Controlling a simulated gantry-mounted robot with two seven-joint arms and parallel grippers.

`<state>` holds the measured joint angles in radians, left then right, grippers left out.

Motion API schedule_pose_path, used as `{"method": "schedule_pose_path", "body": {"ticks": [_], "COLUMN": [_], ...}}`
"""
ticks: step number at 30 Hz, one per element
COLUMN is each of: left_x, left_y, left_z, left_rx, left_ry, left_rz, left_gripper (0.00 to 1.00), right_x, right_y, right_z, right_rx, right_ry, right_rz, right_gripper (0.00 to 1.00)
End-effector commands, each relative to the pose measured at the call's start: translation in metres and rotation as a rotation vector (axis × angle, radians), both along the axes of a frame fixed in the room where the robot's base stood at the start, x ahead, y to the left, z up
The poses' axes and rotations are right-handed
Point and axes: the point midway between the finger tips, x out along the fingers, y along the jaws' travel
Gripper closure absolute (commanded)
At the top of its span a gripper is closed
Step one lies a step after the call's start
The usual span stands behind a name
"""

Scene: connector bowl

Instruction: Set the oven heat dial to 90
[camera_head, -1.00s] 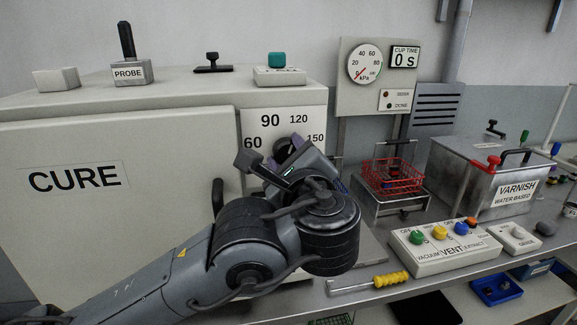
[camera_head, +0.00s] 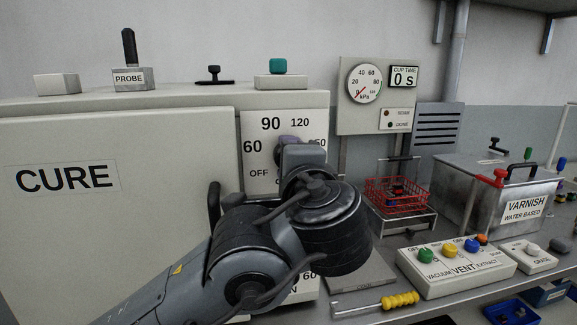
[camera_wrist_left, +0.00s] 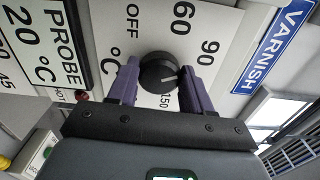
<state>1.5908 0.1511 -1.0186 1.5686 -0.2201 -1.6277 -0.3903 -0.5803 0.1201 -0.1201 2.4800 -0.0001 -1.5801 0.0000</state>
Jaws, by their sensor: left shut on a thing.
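The heat dial (camera_wrist_left: 158,72) is a round black knob on a pale panel (camera_head: 256,186) marked OFF, 60, 90, 120 and 150. In the left wrist view it sits between the two purple fingers of my left gripper (camera_wrist_left: 157,84), which is shut on it. The knob's white line points right and slightly down, below the 90 mark (camera_wrist_left: 210,52), towards a part of the scale hidden by a finger. In the head view my left gripper (camera_head: 289,140) covers most of the dial. My right gripper is not in view.
The CURE door (camera_head: 110,220) with its dark handle (camera_head: 214,203) is left of the panel. A red wire basket (camera_head: 397,194), a button box (camera_head: 455,265), a yellow-handled tool (camera_head: 400,300) and a varnish tank (camera_head: 495,190) stand to the right.

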Motion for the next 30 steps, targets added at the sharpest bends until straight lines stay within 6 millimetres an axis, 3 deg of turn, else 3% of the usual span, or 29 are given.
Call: {"method": "schedule_pose_path", "body": {"ticks": [18,19,21,23,30], "left_x": [-0.0004,-0.0004,-0.0003,-0.0003,-0.0001], "left_y": [-0.0004,-0.0004,-0.0004,-0.0003,-0.0001], "left_z": [0.0008,0.0008,0.0007,0.0006,0.0002], "left_rx": [-0.042,-0.042,-0.042,-0.042,-0.041], "left_ry": [-0.010,-0.010,-0.010,-0.010,-0.009], "left_rz": [-0.002,-0.001,-0.001,-0.001,0.000], "left_gripper": [0.81,0.46,0.35,0.26,0.25], "right_x": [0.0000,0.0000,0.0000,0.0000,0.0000], "right_y": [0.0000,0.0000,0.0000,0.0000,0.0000], "right_z": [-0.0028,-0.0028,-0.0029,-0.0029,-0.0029], "right_rx": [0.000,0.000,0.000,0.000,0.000], "right_ry": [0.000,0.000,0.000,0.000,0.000], "right_rz": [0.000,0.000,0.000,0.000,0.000], "right_gripper": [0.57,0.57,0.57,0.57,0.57]}}
